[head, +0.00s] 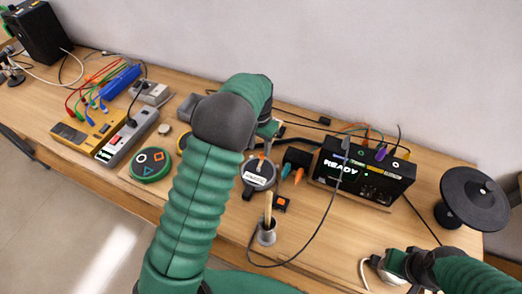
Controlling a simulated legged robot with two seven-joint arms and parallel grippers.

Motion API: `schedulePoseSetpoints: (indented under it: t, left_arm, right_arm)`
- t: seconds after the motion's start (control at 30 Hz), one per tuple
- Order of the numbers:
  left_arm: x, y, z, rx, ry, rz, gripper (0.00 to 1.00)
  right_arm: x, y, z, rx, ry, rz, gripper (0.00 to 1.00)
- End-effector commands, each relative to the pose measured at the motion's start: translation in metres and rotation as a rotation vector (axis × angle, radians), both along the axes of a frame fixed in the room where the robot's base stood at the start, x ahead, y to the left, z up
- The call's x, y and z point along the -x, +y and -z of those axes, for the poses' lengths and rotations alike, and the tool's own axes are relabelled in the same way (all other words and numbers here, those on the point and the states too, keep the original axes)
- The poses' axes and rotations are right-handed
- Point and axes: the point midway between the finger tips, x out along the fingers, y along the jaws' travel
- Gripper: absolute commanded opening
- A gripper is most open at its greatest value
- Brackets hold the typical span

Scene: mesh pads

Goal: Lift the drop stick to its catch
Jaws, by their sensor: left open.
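A pale upright stick (268,208) stands in a small grey cup (267,234) at the front middle of the bench; it may be the drop stick, but I cannot tell for sure. No catch can be made out with certainty. My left gripper (269,129) is small and partly hidden at the end of my bent green arm, above the bench and behind the stick, apart from it. It is open. My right gripper (388,262) is at the lower right, near a white round item (378,272); its jaws are unclear.
A black box marked READY (365,172) with cables stands at the right, beside a round black pad (474,198). A labelled round device (258,178) sits behind the cup. A green button pad (150,163), power strip (125,136) and yellow unit (82,133) fill the left. A thin cable loops beside the cup.

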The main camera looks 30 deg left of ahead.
Motion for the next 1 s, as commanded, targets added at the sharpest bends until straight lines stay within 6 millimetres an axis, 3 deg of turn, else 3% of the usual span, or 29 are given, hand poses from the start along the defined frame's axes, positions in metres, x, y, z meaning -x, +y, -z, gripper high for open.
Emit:
schedulePoseSetpoints:
  t: [0.2,0.47,0.8,1.0]
  left_arm:
    - [0.000,-0.007,0.025,-0.004,0.002,0.004,0.43]
    - [0.000,-0.004,0.027,-0.002,0.000,0.004,0.43]
    - [0.000,-0.003,0.026,-0.003,0.001,0.003,0.00]
    - [0.000,-0.002,0.027,-0.005,0.002,0.002,0.00]
  right_arm:
    - [0.000,0.000,0.000,0.000,0.000,0.000,0.36]
    - [0.000,0.000,0.000,0.000,0.000,0.001,0.36]
    - [0.000,0.000,0.000,0.000,0.000,0.000,0.36]
    - [0.000,0.000,0.000,0.000,0.000,0.000,0.36]
